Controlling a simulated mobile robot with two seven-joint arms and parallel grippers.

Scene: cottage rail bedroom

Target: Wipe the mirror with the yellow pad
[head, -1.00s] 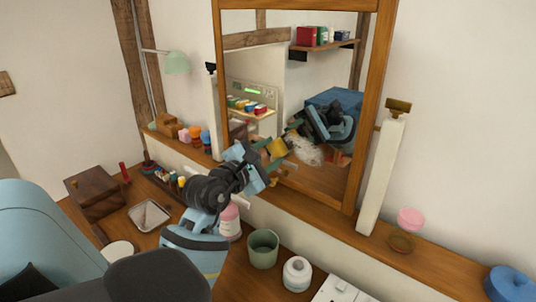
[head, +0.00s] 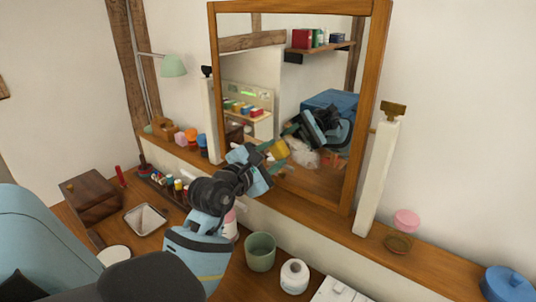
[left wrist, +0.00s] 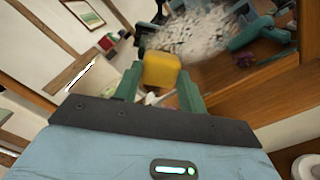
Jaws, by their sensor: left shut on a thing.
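The mirror (head: 255,86) stands in a wooden frame on the ledge. A whitish smeared patch (head: 304,157) shows low on its glass, and also fills the top of the left wrist view (left wrist: 190,38). My left gripper (head: 265,160) is shut on the yellow pad (head: 279,149) in front of the lower glass, just left of the patch. In the left wrist view the pad (left wrist: 160,70) sits between the green fingers. I cannot tell whether the pad touches the glass. My right gripper is out of view.
A white post (head: 377,180) stands right of the mirror. Below the arm are a green cup (head: 260,252) and a white roll (head: 294,276). Small bottles, a tray (head: 146,219) and a wooden box (head: 92,196) lie to the left. A pink-topped jar (head: 406,221) is on the right ledge.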

